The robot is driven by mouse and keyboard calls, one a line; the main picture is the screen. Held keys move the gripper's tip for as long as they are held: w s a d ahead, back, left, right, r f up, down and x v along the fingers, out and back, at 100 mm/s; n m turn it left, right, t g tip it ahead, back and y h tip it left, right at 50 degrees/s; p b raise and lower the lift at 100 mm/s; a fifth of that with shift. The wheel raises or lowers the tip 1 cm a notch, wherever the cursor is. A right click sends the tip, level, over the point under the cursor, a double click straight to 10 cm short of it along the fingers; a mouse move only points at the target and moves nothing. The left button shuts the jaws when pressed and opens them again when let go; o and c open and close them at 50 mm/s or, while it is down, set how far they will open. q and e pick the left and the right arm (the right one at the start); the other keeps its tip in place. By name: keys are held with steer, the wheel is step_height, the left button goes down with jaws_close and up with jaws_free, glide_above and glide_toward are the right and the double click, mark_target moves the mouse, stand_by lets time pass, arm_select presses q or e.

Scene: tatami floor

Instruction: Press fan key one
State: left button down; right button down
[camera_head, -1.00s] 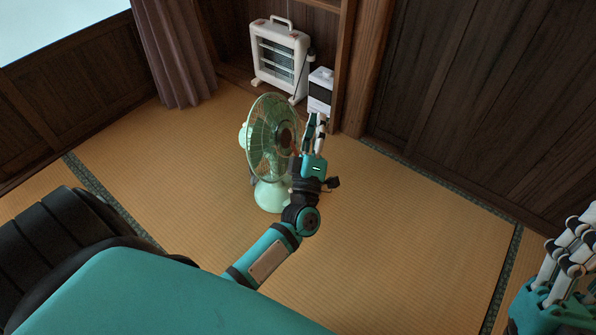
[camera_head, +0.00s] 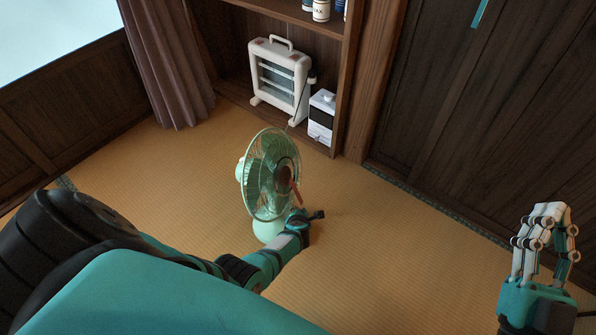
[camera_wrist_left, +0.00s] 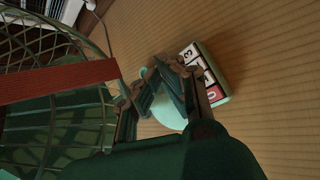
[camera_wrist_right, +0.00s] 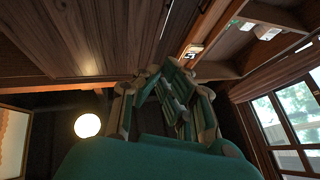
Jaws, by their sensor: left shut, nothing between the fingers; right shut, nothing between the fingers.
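The pale green fan (camera_head: 268,228) stands on the floor, its round cage facing right in the head view. In the left wrist view its key panel (camera_wrist_left: 225,84) shows a row of keys, white ones and a red key marked 0 (camera_wrist_left: 212,95) at the near end; a 3 is readable at the far end. My left gripper (camera_wrist_left: 160,72) is shut and empty, its fingertips just left of the keys; I cannot tell if they touch. My right gripper (camera_head: 549,212) is shut and empty, raised at the right, far from the fan.
A white heater (camera_head: 279,75) and a small white and black box (camera_head: 321,117) stand in the wooden alcove behind the fan. A curtain (camera_head: 172,65) hangs at the left. The tatami right of the fan is clear. A reddish strip (camera_wrist_left: 60,80) crosses the fan cage.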

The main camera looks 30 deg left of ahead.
steer(key=shift+w+a, duration=0.1)
steer(key=shift+w, duration=0.15)
steer(key=shift+s, duration=0.1)
steer(key=shift+r, duration=0.1)
